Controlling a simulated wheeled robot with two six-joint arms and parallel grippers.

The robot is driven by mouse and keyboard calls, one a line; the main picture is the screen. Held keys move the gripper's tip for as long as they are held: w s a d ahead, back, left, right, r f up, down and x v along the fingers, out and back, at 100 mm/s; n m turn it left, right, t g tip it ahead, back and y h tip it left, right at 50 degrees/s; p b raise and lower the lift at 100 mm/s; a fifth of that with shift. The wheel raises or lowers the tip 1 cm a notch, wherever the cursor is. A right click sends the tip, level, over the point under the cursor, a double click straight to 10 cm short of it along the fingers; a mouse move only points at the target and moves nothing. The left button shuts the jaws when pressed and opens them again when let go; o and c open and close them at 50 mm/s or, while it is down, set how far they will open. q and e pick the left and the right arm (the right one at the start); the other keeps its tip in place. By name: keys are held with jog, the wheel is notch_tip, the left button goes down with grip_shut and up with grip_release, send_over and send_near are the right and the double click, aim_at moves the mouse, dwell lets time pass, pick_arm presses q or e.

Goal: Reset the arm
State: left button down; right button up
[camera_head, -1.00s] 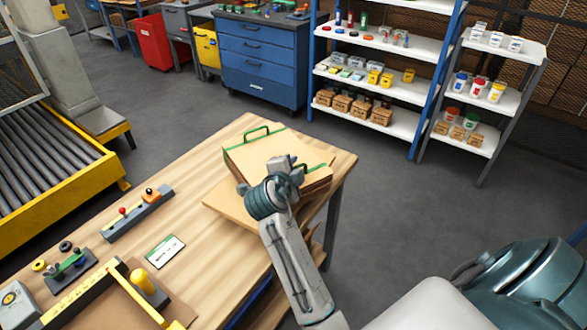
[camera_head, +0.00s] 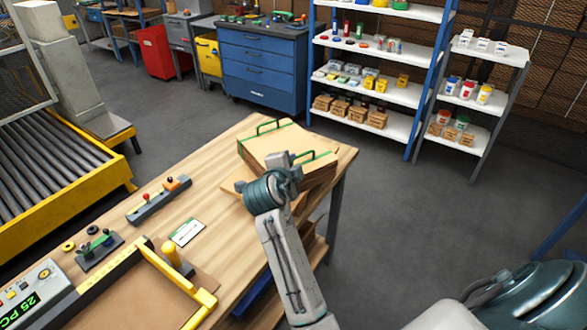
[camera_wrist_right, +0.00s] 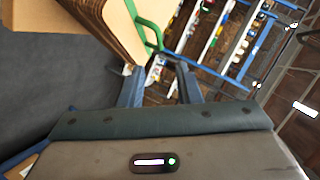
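My right gripper (camera_head: 286,162) is over the near right part of a stack of flat tan blanks (camera_head: 275,141) on the wooden table. In the right wrist view its two blue-grey fingers (camera_wrist_right: 160,78) stand apart with a gap between them, and I see nothing held. The stack (camera_wrist_right: 108,28) shows at the upper left of that view, with a green handle (camera_wrist_right: 143,28) close beyond the fingertips. I cannot tell whether the fingers touch the stack. My left gripper is not in view.
The wooden table (camera_head: 218,186) also carries a control strip (camera_head: 158,201), a white-green card (camera_head: 187,232) and a yellow-edged tray (camera_head: 205,299). A roller conveyor (camera_head: 35,160) is at the left. A blue drawer cabinet (camera_head: 258,67) and shelves (camera_head: 395,87) stand behind. Grey floor is clear right of the table.

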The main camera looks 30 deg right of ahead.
jog(key=s+f+n+g+y, duration=0.2)
jog(key=s+f+n+y, duration=0.3)
jog(key=s+f+n, duration=1)
jog(key=s+a+f+n+g+y, duration=0.25)
jog(key=s+n, duration=0.25)
jog(key=s, duration=0.5)
jog(key=s+a+f+n+g+y, duration=0.1)
jog(key=s+a+n+y, duration=0.2)
jog(key=s, duration=0.6)
jog(key=d+f+g+h, duration=0.1)
jog(key=d+f+g, duration=0.15)
jog(key=f, duration=2.85)
jog(key=s+d+f, duration=0.1)
jog(key=s+f, duration=1.7)
jog(key=shift+s+d+f, duration=0.25)
jog(key=shift+s+d, duration=0.05)
jog(key=shift+d, duration=0.05)
